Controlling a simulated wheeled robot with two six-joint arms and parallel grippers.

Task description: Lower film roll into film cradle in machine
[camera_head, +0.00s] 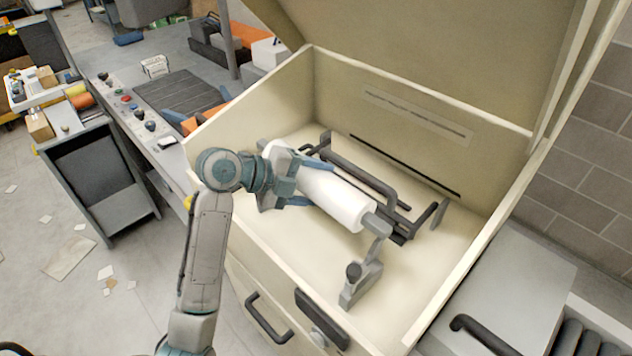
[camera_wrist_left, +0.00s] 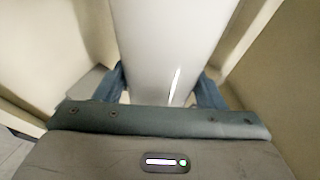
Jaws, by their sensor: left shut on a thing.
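The white film roll (camera_head: 337,197) lies slantwise inside the open cream machine (camera_head: 256,238). It also fills the middle of the left wrist view (camera_wrist_left: 172,45). My left gripper (camera_head: 305,183) is shut on the roll near its upper left end, one blue finger on each side. The film cradle shows as a grey bracket (camera_head: 365,275) by the roll's lower right end, with dark bars (camera_head: 370,178) behind the roll. The roll's grey core end is close to the bracket's top; I cannot tell whether it rests there. The roll hides the middle of the cradle. My right gripper is not in view.
The machine's raised lid (camera_head: 440,45) overhangs the bay, and its walls enclose the roll. A black handle (camera_head: 268,318) is on the front. A control panel (camera_head: 140,112) stands at left. A grey roller conveyor (camera_head: 590,340) is at lower right.

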